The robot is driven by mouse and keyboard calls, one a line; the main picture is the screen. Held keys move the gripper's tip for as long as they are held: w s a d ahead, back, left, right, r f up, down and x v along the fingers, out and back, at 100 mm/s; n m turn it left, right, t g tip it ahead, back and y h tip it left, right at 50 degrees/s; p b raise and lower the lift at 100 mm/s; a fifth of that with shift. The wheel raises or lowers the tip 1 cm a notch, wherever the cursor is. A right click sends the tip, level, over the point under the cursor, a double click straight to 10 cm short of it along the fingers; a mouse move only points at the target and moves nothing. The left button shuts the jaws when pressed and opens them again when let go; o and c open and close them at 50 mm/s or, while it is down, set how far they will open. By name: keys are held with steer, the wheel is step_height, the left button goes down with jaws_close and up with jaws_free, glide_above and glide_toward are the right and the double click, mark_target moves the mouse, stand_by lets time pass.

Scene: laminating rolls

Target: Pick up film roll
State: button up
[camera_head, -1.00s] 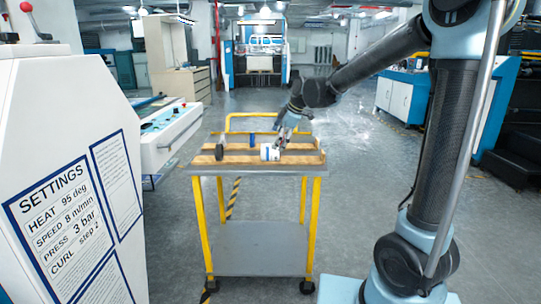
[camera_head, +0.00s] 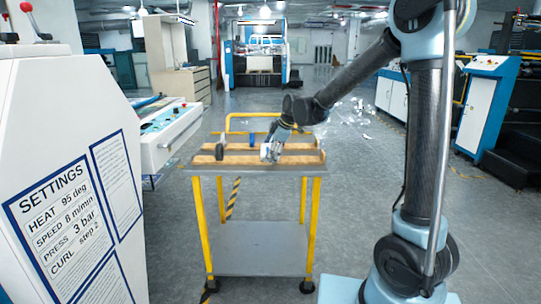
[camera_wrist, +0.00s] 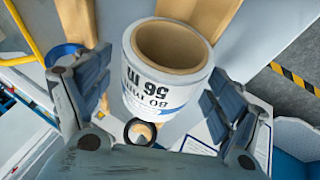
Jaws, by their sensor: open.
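The white film roll (camera_wrist: 133,88) has a brown core and printed text reading "80" and "56 m". In the wrist view it sits between the two fingers of my open gripper (camera_wrist: 158,78), with a gap visible on the right side. In the head view the white roll (camera_head: 264,152) is on the wooden-slatted cart top (camera_head: 205,168), partly hidden by my gripper (camera_head: 270,152). Whether any finger touches the roll cannot be told.
A dark roll (camera_head: 221,152) stands left of the white roll, and a small blue roll (camera_head: 252,138) stands behind. The cart has a yellow rail (camera_head: 262,114) at the back. A white machine with a SETTINGS panel (camera_head: 62,222) fills the left foreground.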

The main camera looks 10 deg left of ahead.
steer(key=c, duration=1.2)
